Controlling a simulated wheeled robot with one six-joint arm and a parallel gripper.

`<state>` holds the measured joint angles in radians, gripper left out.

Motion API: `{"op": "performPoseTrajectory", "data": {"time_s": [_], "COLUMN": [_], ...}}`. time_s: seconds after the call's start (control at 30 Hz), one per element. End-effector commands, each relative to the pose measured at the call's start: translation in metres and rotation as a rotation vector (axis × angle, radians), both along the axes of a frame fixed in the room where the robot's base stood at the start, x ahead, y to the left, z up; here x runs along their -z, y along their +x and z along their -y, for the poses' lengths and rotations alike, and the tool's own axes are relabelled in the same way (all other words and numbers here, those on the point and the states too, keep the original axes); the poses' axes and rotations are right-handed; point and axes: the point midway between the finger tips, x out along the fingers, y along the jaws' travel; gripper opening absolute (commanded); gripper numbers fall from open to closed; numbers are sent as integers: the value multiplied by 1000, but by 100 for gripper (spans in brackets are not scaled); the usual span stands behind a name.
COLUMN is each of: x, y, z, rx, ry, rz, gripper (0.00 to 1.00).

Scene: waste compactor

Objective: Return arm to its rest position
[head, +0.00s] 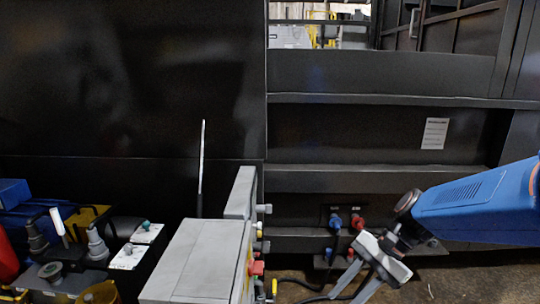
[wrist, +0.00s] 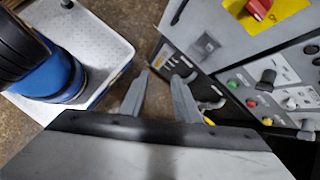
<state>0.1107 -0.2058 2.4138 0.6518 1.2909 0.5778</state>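My gripper (head: 346,296) is at the lower right of the head view, at the end of my blue arm, pointing down and to the left. In the wrist view its two fingers (wrist: 159,82) stand apart with nothing held between them. In the head view it is in front of the dark compactor wall (head: 360,134), just below a blue connector (head: 336,222) and a red connector (head: 358,222). The fingertips reach near the bottom edge of the head view.
A grey control box (head: 195,262) stands left of my gripper; the wrist view shows a panel with a red rotary switch (wrist: 259,8) and several buttons. A dark cable (head: 300,285) runs along the floor near the fingers.

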Motion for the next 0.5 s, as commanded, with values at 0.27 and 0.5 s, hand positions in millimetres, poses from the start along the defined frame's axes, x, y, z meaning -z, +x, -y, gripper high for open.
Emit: {"op": "performPoseTrajectory", "data": {"time_s": [0.27,0.5], "x": [-7,-16], "y": [-37,-59], "z": [32,64], "rx": [-254,-482], "ry": [-201,-388], "rz": [303,542], "gripper": [29,29]}}
